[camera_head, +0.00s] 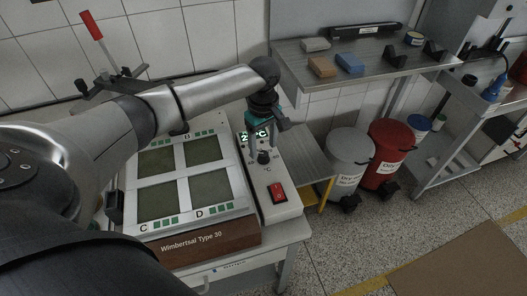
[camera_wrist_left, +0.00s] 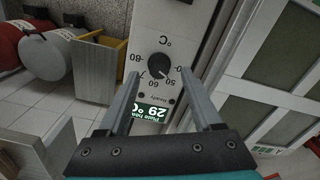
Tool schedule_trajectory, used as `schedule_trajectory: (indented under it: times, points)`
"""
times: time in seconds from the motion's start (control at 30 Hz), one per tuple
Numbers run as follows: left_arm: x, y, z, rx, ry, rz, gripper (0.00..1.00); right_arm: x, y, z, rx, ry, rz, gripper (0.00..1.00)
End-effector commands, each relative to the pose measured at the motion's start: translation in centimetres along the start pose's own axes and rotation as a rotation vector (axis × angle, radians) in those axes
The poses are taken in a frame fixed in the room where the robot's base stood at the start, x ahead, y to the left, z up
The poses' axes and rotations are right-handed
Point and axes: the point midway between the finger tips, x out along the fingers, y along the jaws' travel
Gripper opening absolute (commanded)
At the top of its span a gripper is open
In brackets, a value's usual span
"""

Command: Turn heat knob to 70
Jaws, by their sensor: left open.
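The heat knob (camera_head: 263,157) is a small round black dial on the white control panel (camera_head: 262,178) of the hot plate. In the left wrist view the knob (camera_wrist_left: 158,66) has printed marks around it, with 50, 60 and 80 readable. Its white pointer is too small to read surely. A green display (camera_wrist_left: 151,112) beside it reads 29 °C. My left gripper (camera_head: 264,141) is over the panel at the knob, pointing down. In the wrist view its two fingers (camera_wrist_left: 161,73) are apart, on either side of the knob, with gaps visible. My right gripper is not in view.
A red switch (camera_head: 277,192) is on the same panel. The press plate with four dark squares (camera_head: 157,164) lies left of it. A bench with sponges (camera_head: 322,66) stands behind, and grey and red bins (camera_head: 386,153) stand to the right.

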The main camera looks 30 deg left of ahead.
Motion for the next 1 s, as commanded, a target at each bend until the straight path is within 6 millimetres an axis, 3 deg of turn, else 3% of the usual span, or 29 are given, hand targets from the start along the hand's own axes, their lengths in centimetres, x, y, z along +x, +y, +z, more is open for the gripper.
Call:
schedule_trajectory:
  times: [0.2, 0.53, 1.0]
  points:
    - [2.2, 0.0, 0.0, 0.001, 0.0, 0.0, 0.66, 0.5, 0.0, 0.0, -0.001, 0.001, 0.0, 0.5]
    - [2.5, 0.0, 0.0, 0.002, 0.0, 0.001, 0.66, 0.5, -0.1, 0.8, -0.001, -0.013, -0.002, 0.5]
    - [2.4, 0.0, 0.0, 0.001, 0.0, 0.0, 0.13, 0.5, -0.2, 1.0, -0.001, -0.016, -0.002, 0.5]
